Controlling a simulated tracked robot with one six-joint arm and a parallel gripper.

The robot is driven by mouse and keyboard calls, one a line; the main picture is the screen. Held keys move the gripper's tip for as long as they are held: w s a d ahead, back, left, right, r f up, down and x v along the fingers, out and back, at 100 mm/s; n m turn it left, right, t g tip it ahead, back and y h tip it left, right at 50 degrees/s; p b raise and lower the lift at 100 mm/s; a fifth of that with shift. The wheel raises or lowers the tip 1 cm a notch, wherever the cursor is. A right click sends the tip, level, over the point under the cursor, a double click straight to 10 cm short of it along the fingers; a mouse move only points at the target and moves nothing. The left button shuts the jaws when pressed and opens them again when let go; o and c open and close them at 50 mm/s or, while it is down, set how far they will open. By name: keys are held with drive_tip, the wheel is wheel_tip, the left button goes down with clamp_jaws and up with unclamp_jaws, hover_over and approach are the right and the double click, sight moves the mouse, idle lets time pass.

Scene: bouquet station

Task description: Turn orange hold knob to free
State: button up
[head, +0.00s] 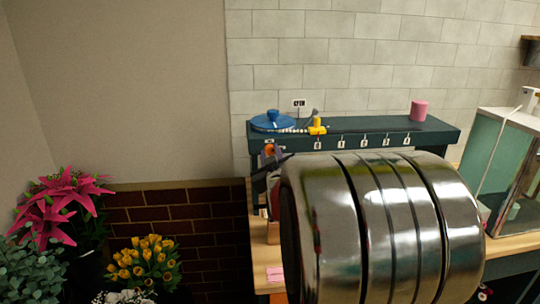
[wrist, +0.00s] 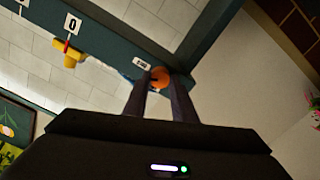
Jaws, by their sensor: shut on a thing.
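The orange hold knob (wrist: 160,77) sits on the front of the dark teal rack near its corner, below a small white label (wrist: 141,64). My gripper (wrist: 159,80) has its two dark fingers on either side of the knob and is shut on it. In the head view the knob (head: 269,149) shows as a small orange spot at the rack's left end, with my gripper (head: 268,155) at it. The label's text and the knob's setting are too small to read. My shiny metal arm link hides much of the rack's lower front.
On the rack's top (head: 375,124) are a blue round lid (head: 273,122), a yellow part (head: 317,127) and a pink cylinder (head: 419,111). Numbered labels line its front. Pink flowers (head: 62,205) and yellow flowers (head: 145,262) stand at left. A glass-sided case (head: 505,150) stands at right.

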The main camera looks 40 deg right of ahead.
drive_tip(key=n, duration=0.7)
drive_tip(key=shift+w+a+n, duration=0.2)
drive_tip(key=shift+n, duration=0.1)
drive_tip(key=n, duration=0.4)
drive_tip(key=shift+f, duration=0.1)
drive_tip(key=shift+f+n, duration=0.1)
drive_tip(key=shift+n, duration=0.8)
drive_tip(key=shift+d, duration=0.1)
drive_tip(key=o, duration=1)
drive_tip(key=shift+s, duration=0.15)
